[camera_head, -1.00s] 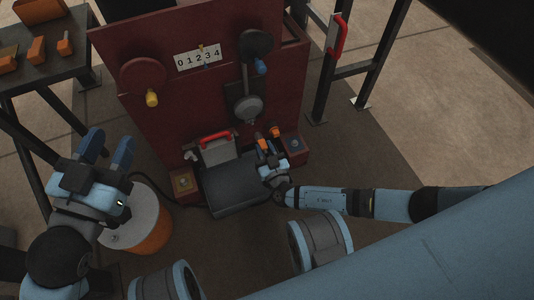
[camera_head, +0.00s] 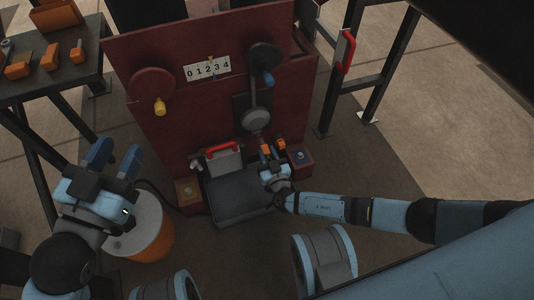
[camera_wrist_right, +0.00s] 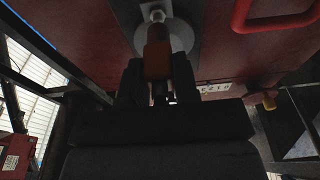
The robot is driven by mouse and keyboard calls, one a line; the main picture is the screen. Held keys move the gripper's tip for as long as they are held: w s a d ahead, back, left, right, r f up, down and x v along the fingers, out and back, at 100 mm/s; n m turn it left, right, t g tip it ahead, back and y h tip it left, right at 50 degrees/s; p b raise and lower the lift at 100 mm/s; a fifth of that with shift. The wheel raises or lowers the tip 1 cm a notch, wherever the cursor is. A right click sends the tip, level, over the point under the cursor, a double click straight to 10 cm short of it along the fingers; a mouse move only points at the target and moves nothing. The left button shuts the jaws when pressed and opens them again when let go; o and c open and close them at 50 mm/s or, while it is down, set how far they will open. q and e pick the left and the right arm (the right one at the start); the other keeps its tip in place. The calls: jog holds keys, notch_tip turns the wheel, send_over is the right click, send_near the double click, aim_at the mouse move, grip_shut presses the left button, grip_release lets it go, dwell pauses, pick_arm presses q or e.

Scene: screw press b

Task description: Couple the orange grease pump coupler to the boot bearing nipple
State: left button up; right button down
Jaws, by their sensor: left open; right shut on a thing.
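The orange grease pump coupler (camera_wrist_right: 157,60) is upright between the dark fingers of my right gripper (camera_wrist_right: 156,85), which is shut on it. In the right wrist view, its far end meets or overlaps a small pale nipple (camera_wrist_right: 157,16) on a round grey disc (camera_wrist_right: 180,36). I cannot tell whether they are joined. In the head view, my right gripper (camera_head: 271,160) is low at the red machine's front, with orange patches at its tips; the nipple is hidden or too small there. My left gripper (camera_head: 113,160) is open and empty, above and left of the drum.
An orange drum (camera_head: 160,245) with a pale lid and dark hose stands left. A table (camera_head: 75,75) with orange tools is upper left.

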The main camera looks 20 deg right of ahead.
jog(key=shift+w, duration=0.15)
dwell(0.6)
jog(key=shift+w, duration=1.25)
jog(key=c, duration=0.8)
grip_release()
jog(key=shift+s, duration=0.1)
jog(key=s, duration=0.2)
jog(key=s+p, duration=0.1)
jog(key=s, duration=0.2)
jog(key=s+f, duration=0.1)
jog(key=s, duration=0.1)
jog(key=shift+s+d, duration=0.1)
jog(key=shift+s, duration=0.05)
